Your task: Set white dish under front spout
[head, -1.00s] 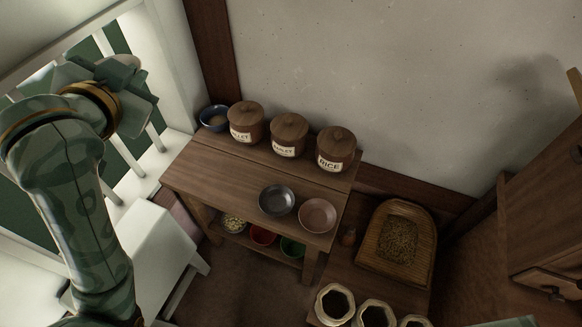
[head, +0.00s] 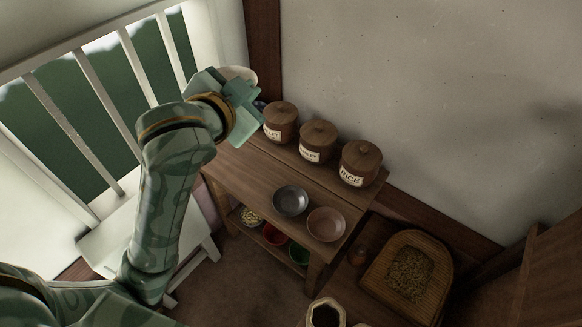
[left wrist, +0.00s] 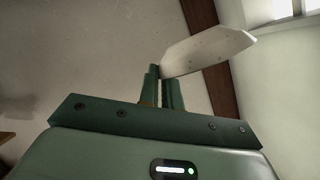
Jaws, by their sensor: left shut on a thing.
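My left gripper (head: 243,88) is raised near the window, in front of the table's back left corner. It is shut on a white dish (head: 238,74), whose pale rim shows just behind the gripper. In the left wrist view the fingers (left wrist: 162,72) pinch the edge of the dish (left wrist: 210,50), which sticks out to the right, seen nearly edge-on against the wall. No spout and no quern are in view. My right gripper is not in view.
A wooden table (head: 245,168) carries a row of lidded jars, a grey bowl (head: 290,200) and a brownish bowl (head: 326,224). More bowls sit on its lower shelf. A woven tray (head: 440,290) of grain lies at right, and an open sack (head: 326,303) stands in front.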

